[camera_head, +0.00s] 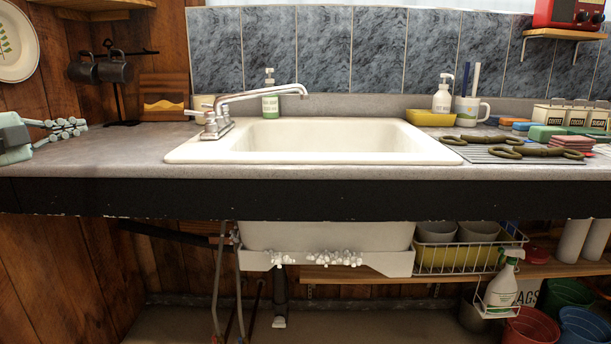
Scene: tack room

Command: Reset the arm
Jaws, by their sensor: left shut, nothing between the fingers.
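My left gripper (72,127) comes in from the left edge, at about the height of the counter (110,152). Its pale green-grey body is at the picture's edge and its grey fingers point right. The fingers are shut with nothing between them. I cannot tell whether it is over the counter or in front of it. Most of the left arm is out of the picture. My right gripper and right arm are not in view.
A white sink (320,142) with a faucet (222,112) fills the counter's middle. Dark mugs (115,70) hang on a stand at the left. At the right are a rack (490,152), a yellow tray (430,117), a utensil mug (470,110) and canisters (562,115).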

